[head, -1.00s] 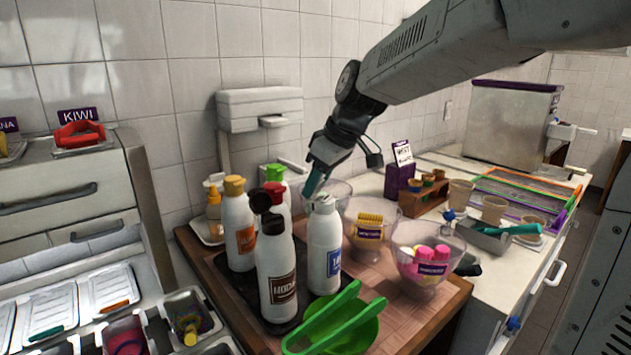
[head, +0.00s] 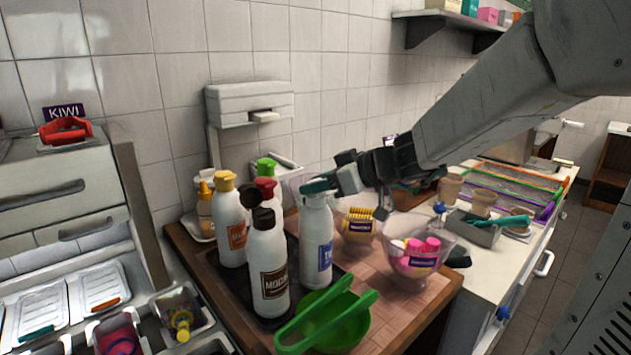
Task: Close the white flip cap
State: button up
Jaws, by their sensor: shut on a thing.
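The white bottle with a blue label (head: 317,245) stands upright on the dark tray, right of the mocha bottle. Its white cap (head: 315,201) is at the top, partly covered by my gripper. My gripper (head: 316,187) reaches in from the right, its arm sloping down from the upper right. Its teal fingers lie almost level across the bottle's top, shut on the white cap. The fingers hide the lid, so I cannot tell its angle.
The mocha bottle (head: 268,270) stands close at left with its brown cap flipped open. Yellow-capped (head: 230,225) and red-capped bottles stand behind. A green bowl with tongs (head: 338,325) is in front. Topping bowls (head: 415,258) stand at right.

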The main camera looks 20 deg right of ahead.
jog(key=shift+f+y, duration=0.1)
jog(key=shift+y, duration=0.2)
dwell(0.4)
jog(key=o, duration=0.9)
jog(key=shift+o, duration=0.2)
jog(key=v, duration=0.8)
jog(key=shift+a+f, duration=0.1)
jog(key=shift+f, duration=0.05)
